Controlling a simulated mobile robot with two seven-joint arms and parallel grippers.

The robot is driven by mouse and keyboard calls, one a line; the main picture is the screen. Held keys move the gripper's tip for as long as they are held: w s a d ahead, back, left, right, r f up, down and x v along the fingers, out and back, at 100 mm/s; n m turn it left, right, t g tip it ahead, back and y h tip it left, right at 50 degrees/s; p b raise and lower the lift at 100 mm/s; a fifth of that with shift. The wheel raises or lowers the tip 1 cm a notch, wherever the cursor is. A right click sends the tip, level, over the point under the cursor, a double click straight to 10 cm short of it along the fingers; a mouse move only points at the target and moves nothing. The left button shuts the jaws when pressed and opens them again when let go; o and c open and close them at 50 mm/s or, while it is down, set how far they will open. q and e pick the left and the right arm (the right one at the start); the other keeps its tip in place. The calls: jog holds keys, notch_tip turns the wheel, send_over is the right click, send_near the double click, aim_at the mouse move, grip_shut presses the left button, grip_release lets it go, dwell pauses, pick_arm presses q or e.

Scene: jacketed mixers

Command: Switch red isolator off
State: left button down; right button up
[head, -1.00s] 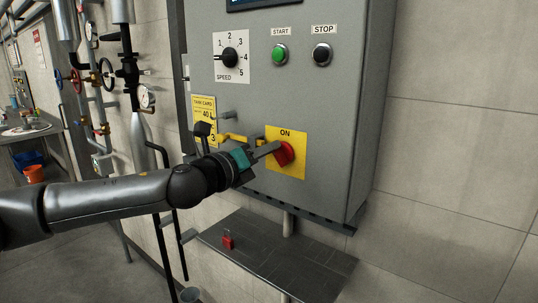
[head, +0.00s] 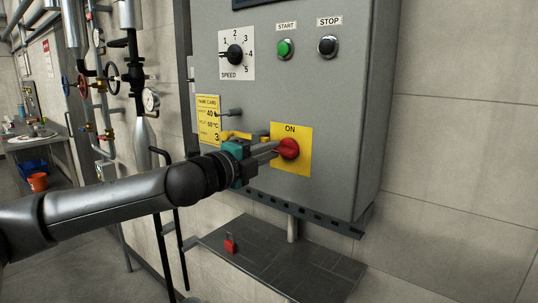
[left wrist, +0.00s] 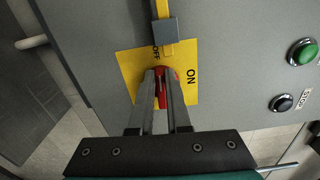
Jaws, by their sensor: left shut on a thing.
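The red isolator (head: 289,149) is a rotary handle on a yellow plate (head: 303,162) low on the grey control cabinet. The plate reads ON at its top in the head view. The left wrist view shows the red handle (left wrist: 161,96) between my fingers and an OFF mark beside it, partly covered by a grey block. My left gripper (head: 276,150) reaches in from the left and is shut on the red handle. The fingers hide part of the handle, so its exact angle is hard to tell. My right gripper is not in view.
A yellow bar (left wrist: 162,10) with a grey block (left wrist: 165,31) lies close to the plate. Above are the speed knob (head: 235,54), green start button (head: 285,48) and black stop button (head: 327,46). A red padlock (head: 230,246) lies on the dark shelf (head: 275,262) below.

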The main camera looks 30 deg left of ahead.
pick_arm(q)
jog(key=shift+f+n, duration=0.15)
jog(key=shift+n, duration=0.45)
jog(key=c, duration=0.9)
grip_release()
jog(key=shift+s+a+b, duration=0.2)
jog(key=shift+s+b, duration=1.85)
jog(key=shift+s, duration=0.5)
jog(key=shift+s+a+b, duration=0.15)
jog(key=shift+s+b, duration=1.85)
jog(key=shift+s, duration=0.5)
jog(key=shift+s+a+b, duration=0.2)
jog(key=shift+s+b, duration=1.85)
jog(key=shift+s, duration=0.5)
